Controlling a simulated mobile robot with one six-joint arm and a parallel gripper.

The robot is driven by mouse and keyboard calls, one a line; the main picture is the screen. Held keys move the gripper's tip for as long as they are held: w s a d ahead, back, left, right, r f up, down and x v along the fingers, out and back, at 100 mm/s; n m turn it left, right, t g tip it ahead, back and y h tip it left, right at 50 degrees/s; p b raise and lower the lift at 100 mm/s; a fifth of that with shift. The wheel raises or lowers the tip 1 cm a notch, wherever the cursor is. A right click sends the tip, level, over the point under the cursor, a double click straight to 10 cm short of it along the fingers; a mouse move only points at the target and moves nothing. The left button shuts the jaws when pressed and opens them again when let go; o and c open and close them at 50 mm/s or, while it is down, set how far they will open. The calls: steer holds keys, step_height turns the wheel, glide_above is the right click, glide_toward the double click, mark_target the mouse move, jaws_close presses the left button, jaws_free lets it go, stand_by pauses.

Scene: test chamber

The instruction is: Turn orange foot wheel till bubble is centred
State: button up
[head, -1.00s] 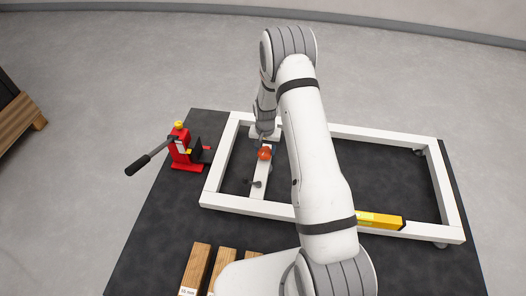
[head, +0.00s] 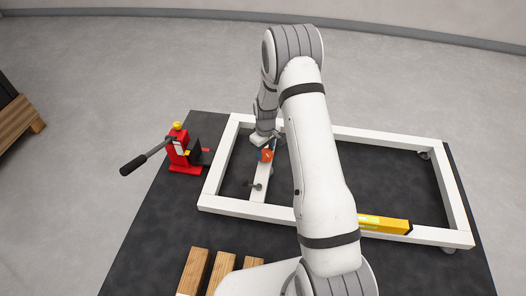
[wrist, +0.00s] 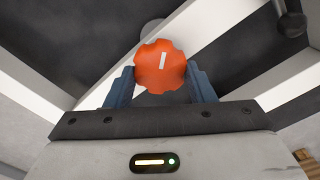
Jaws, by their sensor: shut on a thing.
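The orange foot wheel (wrist: 160,66) has a scalloped rim and a white mark on its face. In the wrist view it sits between the two blue fingers of my gripper (wrist: 161,84), which are shut on its sides. In the head view the wheel (head: 266,155) shows on the short cross bar at the left of the white frame (head: 221,166), with my gripper over it. The yellow level (head: 384,224) lies on the frame's near rail, partly behind my arm. Its bubble is too small to read.
A red jack (head: 182,154) with a black handle stands left of the frame. Several wooden blocks (head: 222,270) lie at the near edge of the dark mat (head: 150,235). A dark knob (wrist: 291,22) is near the wheel. My arm hides the frame's middle.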

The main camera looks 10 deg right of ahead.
mark_target(266, 152)
steer(key=n, duration=0.3)
steer(key=n+b, duration=0.1)
steer(key=n, duration=0.1)
steer(key=shift+w+d+r, duration=0.15)
steer(key=shift+w+r, duration=0.05)
steer(key=shift+w, duration=0.1)
stand_by(0.4)
steer(key=o, duration=0.7)
steer(key=shift+d, duration=0.1)
steer(key=shift+o, duration=1.4)
steer(key=shift+s+f, duration=0.1)
steer(key=shift+s, duration=0.1)
step_height(266, 152, up, 8)
steer(key=shift+f+p, duration=0.1)
steer(key=shift+p, duration=0.4)
